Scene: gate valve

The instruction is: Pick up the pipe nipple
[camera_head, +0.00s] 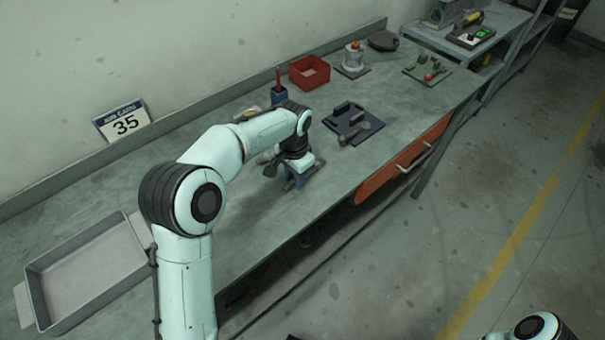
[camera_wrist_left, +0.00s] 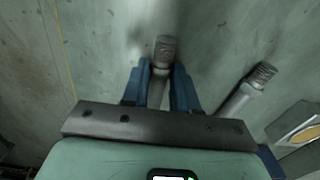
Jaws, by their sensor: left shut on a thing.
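The pipe nipple (camera_wrist_left: 164,50), a grey cylinder with a threaded end, is between the blue fingers of my left gripper (camera_wrist_left: 160,88) in the left wrist view. The fingers are shut on it and its threaded end sticks out past them. In the head view my left gripper (camera_head: 290,184) points down over the workbench near its front edge; the nipple is mostly hidden there. A second grey threaded pipe piece (camera_wrist_left: 248,90) lies to the right of the fingers in the wrist view, apart from them. My right gripper is out of view.
On the workbench (camera_head: 235,255), a dark tray with parts (camera_head: 352,123), a red bin (camera_head: 309,72) and a valve-like fixture (camera_head: 352,60) stand beyond my left gripper. A green board (camera_head: 427,70) lies farther right. A metal tray (camera_head: 85,272) sits at the left.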

